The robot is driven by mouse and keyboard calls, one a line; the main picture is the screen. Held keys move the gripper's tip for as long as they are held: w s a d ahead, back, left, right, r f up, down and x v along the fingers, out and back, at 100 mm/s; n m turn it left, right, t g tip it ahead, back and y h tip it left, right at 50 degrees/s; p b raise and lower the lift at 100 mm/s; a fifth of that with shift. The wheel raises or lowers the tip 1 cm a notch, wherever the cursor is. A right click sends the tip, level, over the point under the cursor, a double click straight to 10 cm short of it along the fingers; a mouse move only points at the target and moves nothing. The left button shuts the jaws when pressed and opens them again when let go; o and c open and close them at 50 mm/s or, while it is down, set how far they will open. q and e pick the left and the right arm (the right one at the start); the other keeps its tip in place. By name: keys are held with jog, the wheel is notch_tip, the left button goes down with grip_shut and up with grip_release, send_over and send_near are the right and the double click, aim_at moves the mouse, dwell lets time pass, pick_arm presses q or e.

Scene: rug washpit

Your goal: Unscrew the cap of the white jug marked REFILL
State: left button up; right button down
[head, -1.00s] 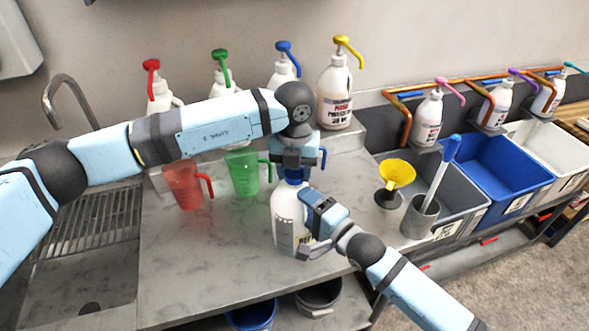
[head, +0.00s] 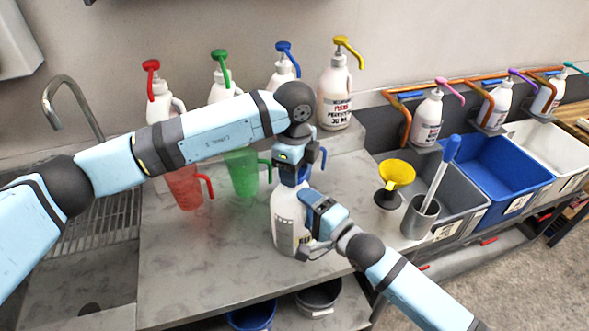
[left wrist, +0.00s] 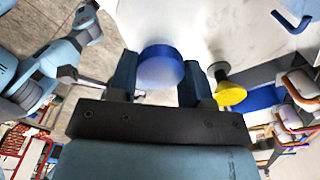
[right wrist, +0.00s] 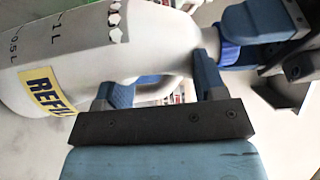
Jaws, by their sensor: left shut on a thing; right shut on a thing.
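The white jug (head: 288,222) stands upright on the grey worktop (head: 200,260). Its yellow REFILL label (right wrist: 48,90) shows in the right wrist view. The blue cap (left wrist: 160,67) is on the jug's neck, between the fingers of my left gripper (left wrist: 158,80). In the head view my left gripper (head: 291,172) comes down onto the cap from above and hides most of it. My right gripper (head: 315,250) is shut on the jug's handle side; in the right wrist view the handle (right wrist: 150,55) passes between its fingers.
Red (head: 183,187) and green (head: 241,172) measuring jugs stand left of the white jug. Pump bottles (head: 335,95) line the back ledge. A yellow funnel (head: 396,174) and a grey cup (head: 420,217) holding a blue-handled tool stand to the right. The front left worktop is clear.

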pick_arm(q)
jog(key=shift+r, duration=0.15)
jog(key=shift+r, duration=0.95)
jog(key=shift+r, duration=2)
pick_arm(e)
jog(key=shift+c, duration=0.6)
grip_release()
